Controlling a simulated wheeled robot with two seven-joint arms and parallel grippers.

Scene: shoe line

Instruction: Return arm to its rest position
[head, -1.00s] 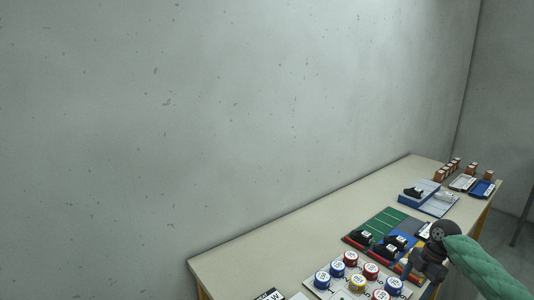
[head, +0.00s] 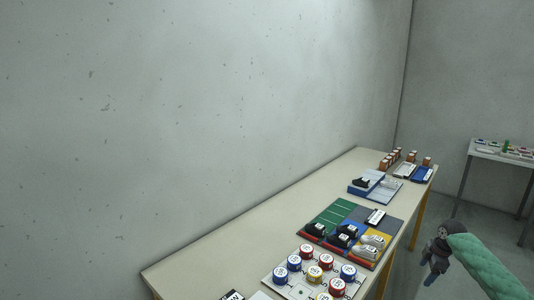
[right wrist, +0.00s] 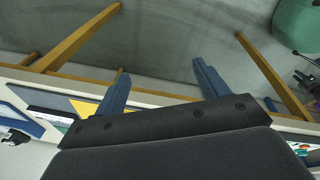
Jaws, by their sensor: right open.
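My right gripper (head: 432,272) is at the lower right of the head view, on the end of my green-sleeved arm. It hangs in front of the table's right edge, over the floor, apart from everything on the table.
A long table (head: 240,230) runs along the wall. It carries a coloured board (head: 333,216) with several shoes, a tray (head: 272,279) of round numbered pots, and a blue-and-white box (head: 364,187). A second table (head: 490,150) stands at far right. Floor beside my gripper is clear.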

